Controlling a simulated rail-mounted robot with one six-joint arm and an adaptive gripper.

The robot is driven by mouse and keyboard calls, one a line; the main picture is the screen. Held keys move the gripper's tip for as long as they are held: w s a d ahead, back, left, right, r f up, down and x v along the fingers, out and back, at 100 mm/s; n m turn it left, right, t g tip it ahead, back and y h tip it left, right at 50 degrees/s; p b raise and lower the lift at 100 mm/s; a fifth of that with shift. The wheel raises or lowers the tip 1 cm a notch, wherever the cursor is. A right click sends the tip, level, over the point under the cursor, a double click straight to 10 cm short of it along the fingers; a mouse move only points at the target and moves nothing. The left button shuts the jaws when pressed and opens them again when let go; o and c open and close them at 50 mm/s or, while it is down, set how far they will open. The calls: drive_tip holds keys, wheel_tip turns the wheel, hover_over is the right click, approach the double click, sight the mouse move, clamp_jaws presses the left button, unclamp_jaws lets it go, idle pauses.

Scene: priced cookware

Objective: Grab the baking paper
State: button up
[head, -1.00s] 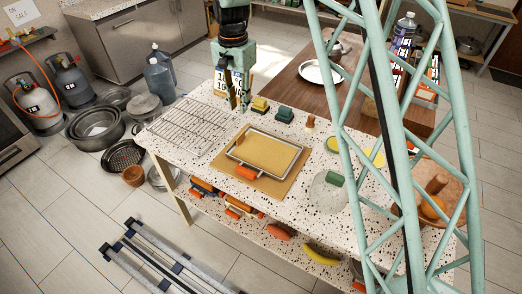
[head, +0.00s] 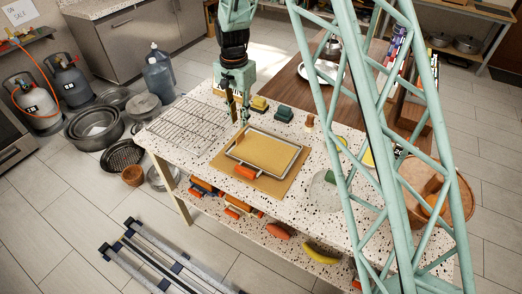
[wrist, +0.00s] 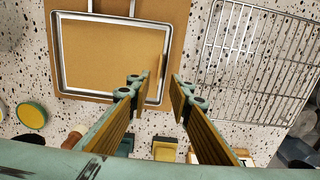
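A shallow metal tray (wrist: 57,50) shows in the wrist view, with a flat tan sheet (wrist: 110,55) inside it that looks like baking paper. The sheet also shows in the head view (head: 268,152). A larger brown sheet (wrist: 178,25) lies under the tray; I cannot tell whether it is paper or board. My gripper (wrist: 161,82) is open and empty, its fingers apart. In the head view my gripper (head: 239,112) hangs over the speckled table behind the tray, near its back left corner.
A wire rack (head: 187,124) lies left of the tray on the speckled table. A white plate (head: 318,72) sits on the wooden table. My lattice column hides part of the right side.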

sight(241, 133)
drive_tip(key=shift+f, duration=0.8)
drive_tip(key=shift+w+d+f, duration=0.1)
drive_tip(key=shift+f, duration=1.2)
drive_tip(key=shift+d+f, duration=0.1)
drive_tip(key=shift+f, duration=1.2)
clamp_jaws()
